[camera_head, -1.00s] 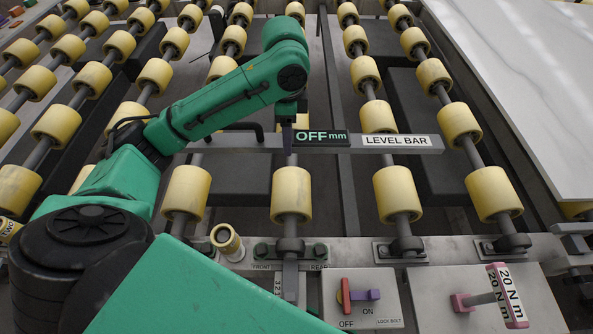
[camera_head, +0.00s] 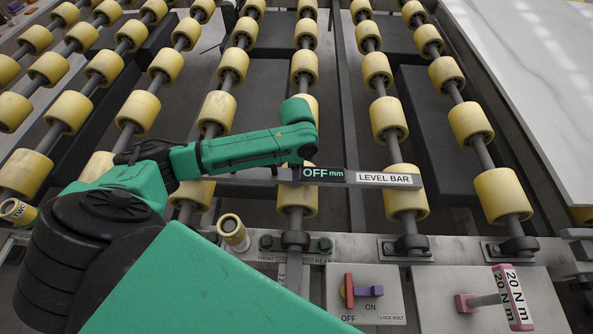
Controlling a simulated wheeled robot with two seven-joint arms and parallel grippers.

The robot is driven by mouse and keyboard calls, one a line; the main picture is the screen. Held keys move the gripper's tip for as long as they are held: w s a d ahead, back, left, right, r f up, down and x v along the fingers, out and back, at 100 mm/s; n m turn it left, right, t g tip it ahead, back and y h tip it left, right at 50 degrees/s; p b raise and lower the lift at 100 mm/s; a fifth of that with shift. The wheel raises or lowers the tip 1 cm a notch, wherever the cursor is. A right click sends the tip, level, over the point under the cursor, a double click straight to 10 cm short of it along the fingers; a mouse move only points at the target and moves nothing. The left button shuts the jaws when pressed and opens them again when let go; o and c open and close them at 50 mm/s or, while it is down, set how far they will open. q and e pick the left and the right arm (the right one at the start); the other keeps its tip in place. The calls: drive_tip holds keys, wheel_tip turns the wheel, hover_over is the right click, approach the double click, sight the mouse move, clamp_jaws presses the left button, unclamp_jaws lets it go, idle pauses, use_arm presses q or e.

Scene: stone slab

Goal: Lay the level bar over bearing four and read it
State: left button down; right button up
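The level bar (camera_head: 402,181) is a long grey bar with a white label and a small black display (camera_head: 323,174) reading OFF mm. It lies crosswise in the picture over the yellow rollers. My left gripper (camera_head: 297,174) points down at the bar beside the display and is shut on it; the fingertips are mostly hidden by my wrist. A dark bearing block (camera_head: 295,240), between FRONT and REAR labels, sits on the front rail, nearer than the bar. I see no number on it, so I cannot tell whether it is bearing four. My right gripper is not in view.
More bearing blocks (camera_head: 411,244) line the rail to the right. A red-and-purple ON/OFF lock bolt switch (camera_head: 350,290) and a pink 20 N m tool (camera_head: 505,298) are in front. A white slab (camera_head: 540,90) is at right.

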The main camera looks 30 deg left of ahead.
use_arm(q)
drive_tip(key=shift+c, duration=1.1)
unclamp_jaws()
wheel_tip(320, 180, up, 12)
drive_tip(key=shift+s, duration=0.1)
